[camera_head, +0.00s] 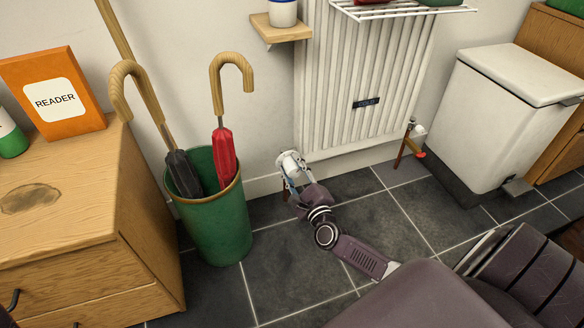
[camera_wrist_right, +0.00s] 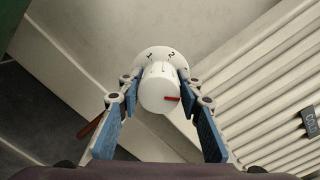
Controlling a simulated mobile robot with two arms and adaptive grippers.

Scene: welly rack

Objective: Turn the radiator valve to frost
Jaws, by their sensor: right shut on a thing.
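The white radiator valve (camera_head: 291,161) sits at the lower left end of the white radiator (camera_head: 352,80), near the floor. In the right wrist view the round knob (camera_wrist_right: 157,92) faces me, with a red mark on its face pointing right. The digits 1 and 2 show on the white collar behind it; the frost mark cannot be made out. My right gripper (camera_head: 288,173) is shut on the knob. In the wrist view its blue-padded fingers (camera_wrist_right: 157,84) lie on either side of the knob. My left gripper is not in view.
A green umbrella bin (camera_head: 215,222) with umbrellas stands left of the valve. A wooden cabinet (camera_head: 60,190) is farther left. A white pedal bin (camera_head: 505,100) stands right. Dark floor tiles are clear in front.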

